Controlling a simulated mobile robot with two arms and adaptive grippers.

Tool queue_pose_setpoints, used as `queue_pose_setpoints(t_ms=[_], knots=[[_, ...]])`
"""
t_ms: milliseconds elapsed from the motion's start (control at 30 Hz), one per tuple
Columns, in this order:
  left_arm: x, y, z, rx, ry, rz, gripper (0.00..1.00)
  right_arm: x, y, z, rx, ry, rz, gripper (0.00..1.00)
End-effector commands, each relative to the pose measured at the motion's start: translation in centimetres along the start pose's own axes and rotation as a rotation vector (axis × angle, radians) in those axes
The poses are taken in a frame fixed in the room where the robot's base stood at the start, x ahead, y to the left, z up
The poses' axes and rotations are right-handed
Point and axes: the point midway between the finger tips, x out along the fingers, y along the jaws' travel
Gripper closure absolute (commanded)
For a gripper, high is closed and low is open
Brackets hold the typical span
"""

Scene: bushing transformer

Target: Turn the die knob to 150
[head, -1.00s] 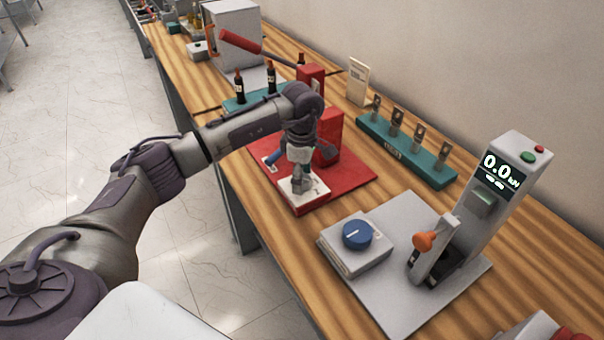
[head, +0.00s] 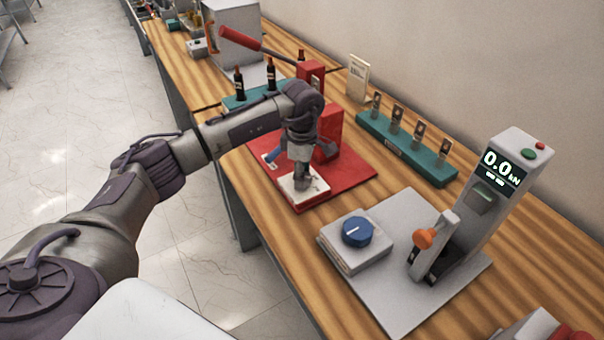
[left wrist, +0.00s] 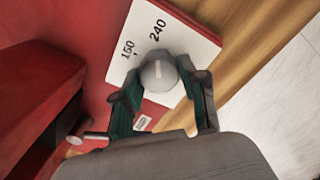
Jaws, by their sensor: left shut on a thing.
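The die knob (left wrist: 158,72) is a round grey knob with a short white mark on top. It sits on a white dial plate (left wrist: 180,28) printed with 150 and 240. In the head view this plate (head: 318,187) lies at the front corner of the red press base (head: 352,175). My left gripper (left wrist: 158,87) is shut on the knob, one finger on each side; it also shows from above in the head view (head: 302,183). The gripper mostly hides the knob there. The 150 label is left of the knob in the wrist view; I cannot tell exactly where the mark points.
The red press (head: 330,128) stands just behind the gripper. A teal rack (head: 408,148) with several metal pieces is to its right. A grey tester (head: 495,190) with a blue knob (head: 357,231) and orange-tipped lever stands nearer. Bottles stand behind on a teal tray.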

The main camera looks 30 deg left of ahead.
Motion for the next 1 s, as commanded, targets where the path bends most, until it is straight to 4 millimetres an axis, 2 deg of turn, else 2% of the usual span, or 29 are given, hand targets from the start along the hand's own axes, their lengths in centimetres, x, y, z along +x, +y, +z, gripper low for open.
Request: queue_pose_setpoints(t_ms=[267,1000], knots=[[0.2,0.0,0.0,-0.173,0.0,0.001,0.92,1.0,0.0,0.1,0.0,0.0,0.0,0.6],[0.1,-0.2,0.1,-0.824,-0.001,0.001,0.92,3.0,0.1,0.4,0.0,-0.003,0.002,0.6]])
